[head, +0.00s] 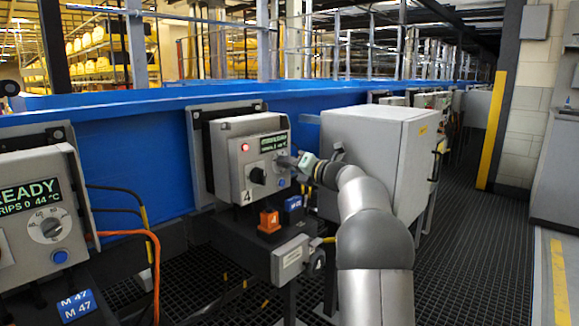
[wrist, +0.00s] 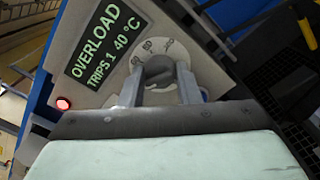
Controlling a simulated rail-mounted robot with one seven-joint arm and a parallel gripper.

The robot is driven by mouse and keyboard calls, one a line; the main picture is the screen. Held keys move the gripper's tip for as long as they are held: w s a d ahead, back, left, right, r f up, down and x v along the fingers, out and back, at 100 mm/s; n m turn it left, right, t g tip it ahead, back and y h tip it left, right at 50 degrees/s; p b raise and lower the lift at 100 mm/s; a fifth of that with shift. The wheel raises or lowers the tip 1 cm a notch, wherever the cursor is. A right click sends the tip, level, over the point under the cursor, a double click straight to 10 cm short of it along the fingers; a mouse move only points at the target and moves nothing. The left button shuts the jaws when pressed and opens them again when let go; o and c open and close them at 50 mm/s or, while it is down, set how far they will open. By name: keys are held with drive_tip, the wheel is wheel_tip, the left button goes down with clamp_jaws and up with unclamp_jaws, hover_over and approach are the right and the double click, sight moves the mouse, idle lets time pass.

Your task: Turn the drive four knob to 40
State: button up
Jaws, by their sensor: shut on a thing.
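The drive four box (head: 235,170), marked 4, has a lit green display (head: 273,142), a red lamp (head: 245,147) and a black switch (head: 258,175). In the wrist view the display (wrist: 105,42) reads OVERLOAD, TRIPS 1, 40 °C. The dark grey knob (wrist: 157,68) sits on a pale round dial (wrist: 176,50) with numbers around its rim, too small to read surely. My gripper (wrist: 158,82) is shut on the knob, one finger on each side. In the head view my gripper (head: 288,161) reaches the box from the right and hides the knob.
A blue button (head: 281,183) sits below my gripper. Orange and blue blocks (head: 269,220) stand under the box. A large grey cabinet (head: 370,145) stands close to the right. Another drive box (head: 30,200) is at left. The aisle (head: 480,230) is clear.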

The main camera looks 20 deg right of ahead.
drive_tip(key=o, duration=0.9)
drive_tip(key=shift+o, duration=0.2)
drive_tip(key=shift+s, duration=0.1)
drive_tip(key=p+v, duration=0.3)
drive_tip(key=v, duration=1.4)
drive_tip(key=shift+s, duration=0.15)
drive_tip(key=shift+d, duration=0.1)
